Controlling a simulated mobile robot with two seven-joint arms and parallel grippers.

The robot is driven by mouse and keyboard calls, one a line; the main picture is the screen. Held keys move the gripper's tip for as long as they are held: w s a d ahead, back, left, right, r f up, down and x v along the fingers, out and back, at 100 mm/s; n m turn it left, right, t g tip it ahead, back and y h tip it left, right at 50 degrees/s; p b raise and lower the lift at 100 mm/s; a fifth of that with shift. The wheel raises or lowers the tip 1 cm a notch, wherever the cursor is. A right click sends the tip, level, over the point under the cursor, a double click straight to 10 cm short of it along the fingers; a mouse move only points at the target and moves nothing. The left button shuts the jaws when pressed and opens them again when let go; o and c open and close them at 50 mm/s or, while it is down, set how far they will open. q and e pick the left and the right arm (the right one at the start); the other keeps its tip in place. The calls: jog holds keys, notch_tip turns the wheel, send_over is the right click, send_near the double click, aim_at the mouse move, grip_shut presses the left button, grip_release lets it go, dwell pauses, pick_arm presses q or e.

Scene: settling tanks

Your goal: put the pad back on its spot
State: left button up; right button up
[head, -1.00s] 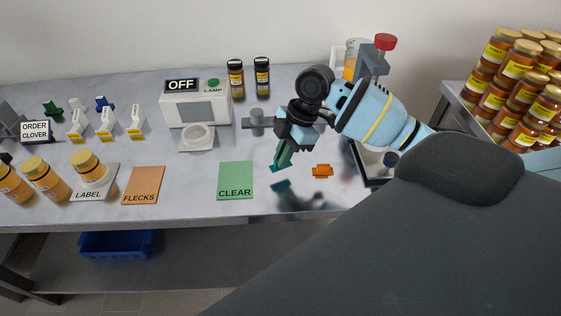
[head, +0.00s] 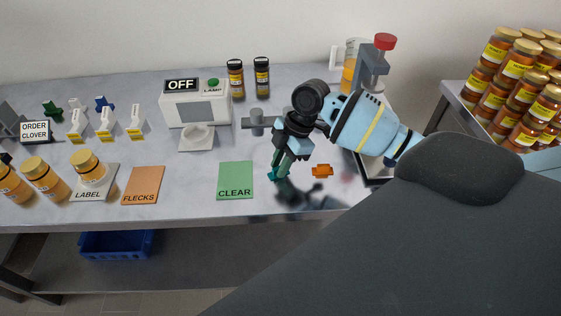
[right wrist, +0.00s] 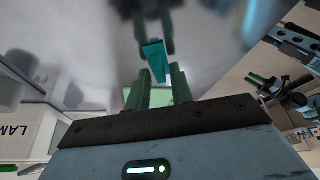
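A small teal pad (head: 272,176) lies on the shiny metal table, partly hidden by my right gripper (head: 279,170). It also shows in the right wrist view (right wrist: 153,60), just past the fingertips. My right gripper's green fingers (right wrist: 160,76) are apart, one on each side of the pad's near end, with a gap visible. I cannot tell whether they touch it. A small orange piece (head: 322,170) lies to the right of the gripper. My left gripper (right wrist: 265,84) shows small at the right of the right wrist view, fingers seemingly apart; it is outside the head view.
A green CLEAR mat (head: 236,178) and an orange FLECKS mat (head: 143,184) lie to the left. Behind stand the lamp box (head: 195,108) marked OFF and two dark jars (head: 261,78). Stacked jars (head: 515,85) stand at right. Table between CLEAR mat and gripper is bare.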

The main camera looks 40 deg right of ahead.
jog(key=shift+o, duration=0.6)
jog(key=shift+r, duration=0.25)
jog(key=v, duration=1.1)
jog(key=shift+r, duration=0.4)
